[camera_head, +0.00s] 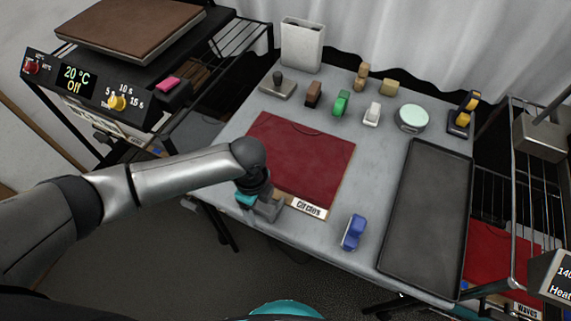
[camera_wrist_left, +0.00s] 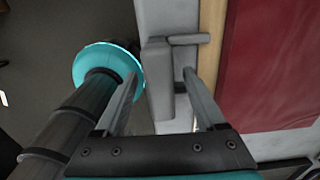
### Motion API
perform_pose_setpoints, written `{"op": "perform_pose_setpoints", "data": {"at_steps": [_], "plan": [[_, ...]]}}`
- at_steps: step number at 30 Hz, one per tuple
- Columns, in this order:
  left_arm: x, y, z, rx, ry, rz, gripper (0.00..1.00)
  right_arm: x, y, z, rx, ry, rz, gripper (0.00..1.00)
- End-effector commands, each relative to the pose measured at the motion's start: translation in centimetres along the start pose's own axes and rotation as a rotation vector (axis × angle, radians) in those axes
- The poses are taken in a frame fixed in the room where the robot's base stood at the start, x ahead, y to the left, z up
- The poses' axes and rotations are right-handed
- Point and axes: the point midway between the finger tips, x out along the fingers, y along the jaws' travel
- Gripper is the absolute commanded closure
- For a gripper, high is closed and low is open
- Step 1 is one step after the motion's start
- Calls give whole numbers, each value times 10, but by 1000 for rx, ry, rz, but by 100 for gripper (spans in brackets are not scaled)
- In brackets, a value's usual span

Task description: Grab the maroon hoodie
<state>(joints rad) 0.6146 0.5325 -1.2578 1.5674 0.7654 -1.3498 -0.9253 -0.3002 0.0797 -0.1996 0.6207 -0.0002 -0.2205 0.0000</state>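The maroon hoodie (camera_head: 303,160) lies folded flat on a thin light board (camera_head: 311,208) labelled "Circles" on the grey table. In the left wrist view the maroon cloth (camera_wrist_left: 270,70) fills the right side, next to the board's wooden edge (camera_wrist_left: 211,45). My left gripper (camera_head: 262,207) is at the near left corner of the hoodie, by the table's front edge. My right gripper is not seen.
A blue-handled tool (camera_head: 353,232) lies to the right of the board. A dark tray (camera_head: 428,215) fills the table's right side. Several small tools and a round pale green container (camera_head: 411,118) stand along the back. A heat press (camera_head: 130,35) is at left. Another red cloth (camera_head: 500,262) lies lower right.

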Motion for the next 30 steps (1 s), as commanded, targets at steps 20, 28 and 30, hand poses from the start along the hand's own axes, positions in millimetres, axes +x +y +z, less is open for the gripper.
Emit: {"op": "perform_pose_setpoints", "data": {"at_steps": [20,28,30], "plan": [[0,0,0,0,0,0,100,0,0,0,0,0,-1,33],[0,0,0,0,0,0,100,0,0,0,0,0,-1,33],[-1,-1,0,0,0,-3,100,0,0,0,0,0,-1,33]]}}
